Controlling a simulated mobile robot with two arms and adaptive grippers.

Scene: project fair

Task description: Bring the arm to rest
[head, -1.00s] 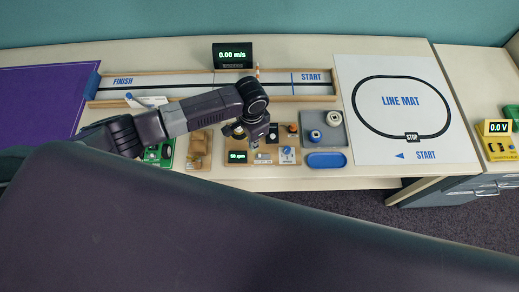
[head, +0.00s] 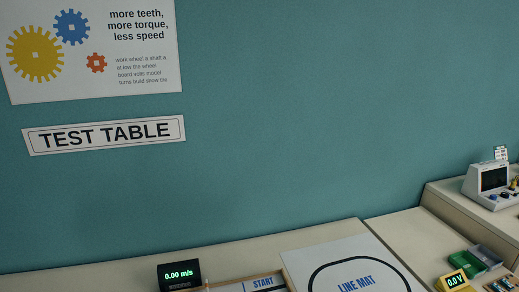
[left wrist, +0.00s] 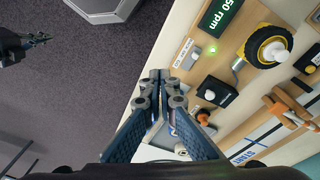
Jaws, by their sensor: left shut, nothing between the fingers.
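My left gripper (left wrist: 160,82) is in the middle of the left wrist view, its fingertips together with nothing between them. It is over the table's edge, beside a wooden test board (left wrist: 190,60). The left arm is out of the head view. A dark gripper that looks like my right one (left wrist: 38,40) shows small at the upper left of the left wrist view, over the floor. Its fingers are too small to read.
Grey carpet (left wrist: 80,80) lies left of the table.

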